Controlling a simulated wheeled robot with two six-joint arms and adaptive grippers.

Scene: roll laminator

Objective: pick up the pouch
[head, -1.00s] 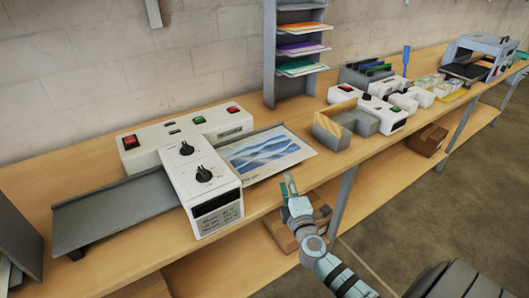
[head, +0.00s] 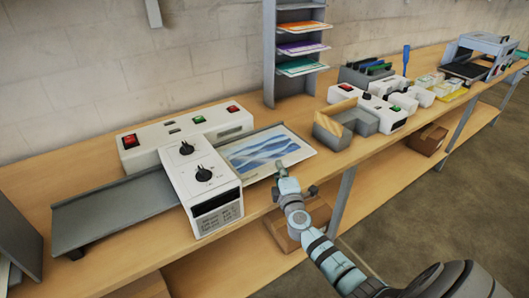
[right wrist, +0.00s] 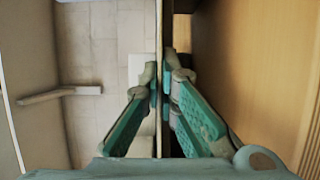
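The pouch (head: 262,150) is a flat white sheet with a blue wave picture. It lies on the right-hand tray of the white laminator (head: 203,180). My right gripper (head: 280,172) is at the pouch's front edge, coming from the front right. In the right wrist view the pouch (right wrist: 158,40) shows edge-on as a thin line running between the fingers. The fingertips (right wrist: 160,85) are closed against it from both sides. The head view hides the fingertips' contact. My left gripper is not in view.
A grey holder (head: 345,128) and another white device (head: 375,110) stand right of the tray on the wooden bench (head: 105,275). A shelf rack with coloured sheets (head: 300,45) stands behind. A cardboard box (head: 283,232) sits below on the lower shelf.

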